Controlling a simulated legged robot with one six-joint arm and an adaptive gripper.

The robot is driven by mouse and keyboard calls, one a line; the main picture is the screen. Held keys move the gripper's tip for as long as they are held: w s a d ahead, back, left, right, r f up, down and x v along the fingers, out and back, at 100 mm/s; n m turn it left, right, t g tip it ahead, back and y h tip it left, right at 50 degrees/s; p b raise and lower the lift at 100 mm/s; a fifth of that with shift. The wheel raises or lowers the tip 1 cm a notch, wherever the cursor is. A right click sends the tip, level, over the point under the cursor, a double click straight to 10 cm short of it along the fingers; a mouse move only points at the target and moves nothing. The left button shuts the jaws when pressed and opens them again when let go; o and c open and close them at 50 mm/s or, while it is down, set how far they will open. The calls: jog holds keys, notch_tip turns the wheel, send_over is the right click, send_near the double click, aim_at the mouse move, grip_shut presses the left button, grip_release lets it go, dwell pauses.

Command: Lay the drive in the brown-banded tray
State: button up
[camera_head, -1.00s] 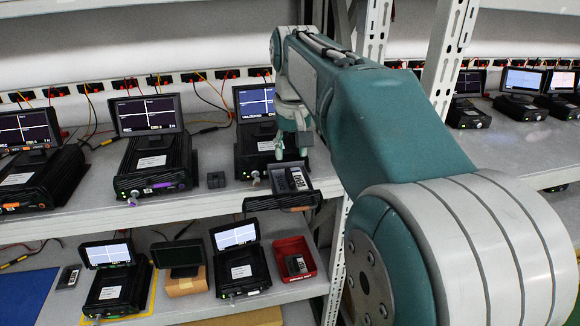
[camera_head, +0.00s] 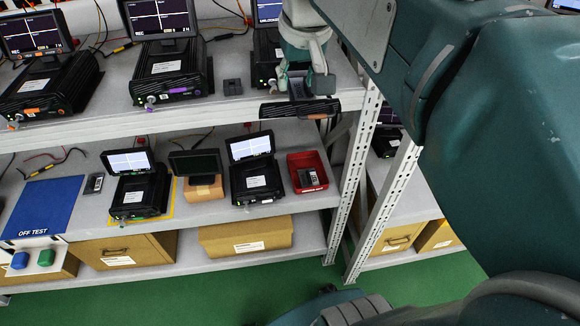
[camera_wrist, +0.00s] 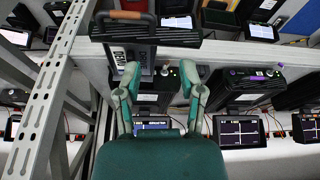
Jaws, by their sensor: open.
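The brown-banded tray (camera_head: 272,110) is black and juts out from a unit at the right end of the upper shelf. Its brown strip (camera_wrist: 125,15) shows in the wrist view. The drive (camera_wrist: 118,58), grey with a pale label, lies in the tray; its far part is partly covered by a finger. My gripper (camera_head: 308,93) is just above the tray. In the wrist view my gripper (camera_wrist: 160,70) is open, its fingers apart, one overlapping the drive in the picture. I cannot tell whether it touches.
A red bin (camera_head: 292,162) with another drive (camera_head: 308,177) stands on the lower shelf. Another drive (camera_head: 95,183) lies beside the blue mat (camera_head: 45,205). Several units with screens line the shelves. A perforated rack post (camera_head: 352,185) stands close right of the tray.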

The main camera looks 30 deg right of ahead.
jog(key=s+a+f+n+t, duration=0.2)
jog(key=s+a+f, duration=0.4)
jog(key=s+f, duration=0.4)
notch_tip(320, 180, down, 3)
jog(key=shift+s+r+y, duration=0.2)
jog(key=shift+s+y, duration=0.1)
jog(key=shift+s, duration=0.1)
dwell(0.3)
